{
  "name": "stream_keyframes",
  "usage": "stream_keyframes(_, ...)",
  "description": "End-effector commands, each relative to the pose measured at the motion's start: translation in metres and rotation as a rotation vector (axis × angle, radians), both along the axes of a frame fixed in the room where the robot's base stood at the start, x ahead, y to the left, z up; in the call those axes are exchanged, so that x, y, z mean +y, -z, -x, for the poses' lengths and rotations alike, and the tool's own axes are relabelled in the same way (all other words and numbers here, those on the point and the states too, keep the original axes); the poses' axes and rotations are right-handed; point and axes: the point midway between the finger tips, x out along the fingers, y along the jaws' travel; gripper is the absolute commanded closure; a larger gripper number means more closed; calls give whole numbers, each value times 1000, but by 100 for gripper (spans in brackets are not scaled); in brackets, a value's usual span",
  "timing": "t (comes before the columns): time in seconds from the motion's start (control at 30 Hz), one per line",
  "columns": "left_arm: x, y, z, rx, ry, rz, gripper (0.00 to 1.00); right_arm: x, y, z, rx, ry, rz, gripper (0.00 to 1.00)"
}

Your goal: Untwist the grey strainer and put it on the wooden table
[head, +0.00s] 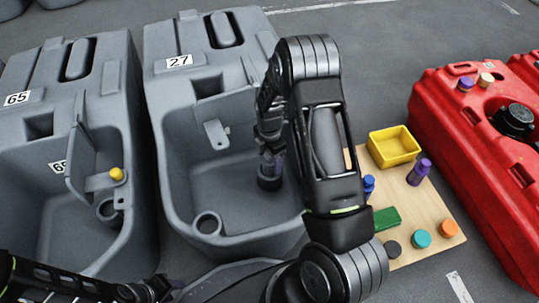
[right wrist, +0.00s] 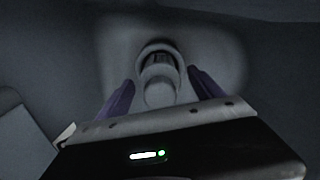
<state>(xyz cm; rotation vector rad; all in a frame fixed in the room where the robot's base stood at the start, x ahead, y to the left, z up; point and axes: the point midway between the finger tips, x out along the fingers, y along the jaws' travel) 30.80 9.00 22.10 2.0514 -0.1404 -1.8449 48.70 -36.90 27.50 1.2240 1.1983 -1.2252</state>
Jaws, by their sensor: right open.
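The grey strainer (right wrist: 160,80) stands in a recess of the tank wall or floor in the right wrist view, between the two purple fingers of my right gripper (right wrist: 161,92). The fingers are apart, with a gap on each side of it. In the head view my right gripper (head: 270,163) reaches down into the basin of tank 27 (head: 180,95), just above a dark round piece (head: 269,183) that looks like the strainer. The wooden table (head: 440,242) is to the right. My left gripper (head: 150,291) is low at the bottom left; its jaws are unclear.
The table holds a yellow bin (head: 394,147), a purple bottle (head: 419,172), a green block (head: 386,219) and several coloured caps. Tank 65 (head: 75,115) stands left, with a yellow knob (head: 117,174). A red tank (head: 480,130) is at the right. Basin walls surround my right gripper.

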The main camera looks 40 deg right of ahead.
Motion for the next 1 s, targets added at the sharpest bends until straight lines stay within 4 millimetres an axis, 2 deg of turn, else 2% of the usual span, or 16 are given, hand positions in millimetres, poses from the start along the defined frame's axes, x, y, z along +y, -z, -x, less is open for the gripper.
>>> stream_keyframes(0.27, 0, 0, 0, -1, 0, 0, 63, 0, 1, 0, 0, 0, 0, 24)
stream_keyframes(1.0, 0, 0, 0, -1, 0, 0, 63, 0, 1, 0, -1, 0, 0, 84)
